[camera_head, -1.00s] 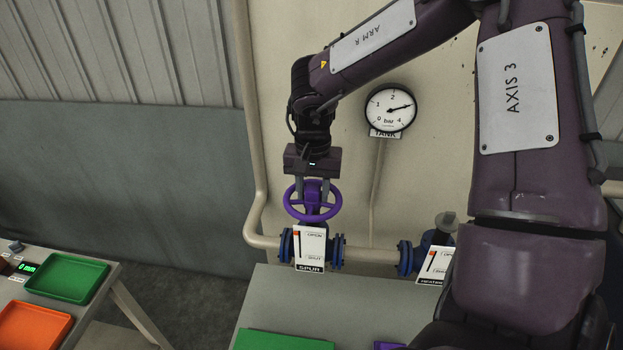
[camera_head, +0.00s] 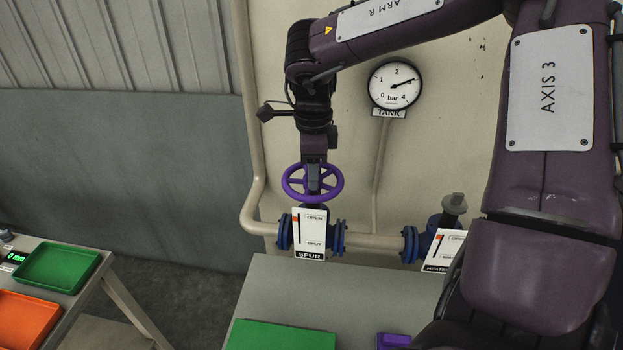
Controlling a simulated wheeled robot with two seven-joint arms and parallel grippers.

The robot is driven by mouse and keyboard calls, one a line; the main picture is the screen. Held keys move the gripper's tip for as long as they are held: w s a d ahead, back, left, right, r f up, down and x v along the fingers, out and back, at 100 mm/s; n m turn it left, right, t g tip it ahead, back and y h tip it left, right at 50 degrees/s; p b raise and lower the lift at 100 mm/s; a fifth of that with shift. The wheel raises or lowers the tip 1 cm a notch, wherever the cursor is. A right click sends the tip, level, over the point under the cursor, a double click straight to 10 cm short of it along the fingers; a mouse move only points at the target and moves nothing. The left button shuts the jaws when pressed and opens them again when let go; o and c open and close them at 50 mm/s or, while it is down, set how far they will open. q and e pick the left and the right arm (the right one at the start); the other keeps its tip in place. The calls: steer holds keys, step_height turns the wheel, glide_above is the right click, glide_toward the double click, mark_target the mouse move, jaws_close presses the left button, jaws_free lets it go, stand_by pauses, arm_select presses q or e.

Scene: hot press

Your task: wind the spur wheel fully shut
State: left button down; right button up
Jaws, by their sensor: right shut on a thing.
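The purple spur wheel (camera_head: 286,186) lies roughly flat on top of the blue spur valve (camera_head: 338,238), on the pipe by the wall. My right gripper (camera_head: 314,186) comes down from above and is shut on the wheel near its middle, seen edge-on. The exact contact of the fingers is hidden. The white SPUR plate (camera_head: 312,230) in front of the valve is marked OPEN at the top and SHUT below. Its orange marker (camera_head: 296,219) stands by OPEN. My left gripper is not in view.
A TANK gauge (camera_head: 395,85) on the wall reads near 3 bar. A second valve with a HEATER plate (camera_head: 443,251) stands to the right, partly behind my arm. A grey table (camera_head: 262,290) with a green mat is in front. Green (camera_head: 57,267) and orange trays stand left.

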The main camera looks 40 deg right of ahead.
steer(key=m, duration=0.4)
steer(key=shift+b, duration=0.35)
steer(key=shift+f+m+b, duration=0.15)
steer(key=shift+m+b, duration=0.35)
steer(key=shift+m, duration=0.7)
steer(key=m+b, duration=0.2)
steer(key=m, duration=0.4)
steer(key=shift+m, duration=0.4)
steer(key=m+b, duration=0.2)
steer(key=m, duration=0.4)
steer(key=shift+m, duration=0.3)
steer(key=m+b, duration=0.1)
steer(key=m, duration=0.2)
steer(key=shift+r+m, duration=0.2)
steer(key=shift+m, duration=0.4)
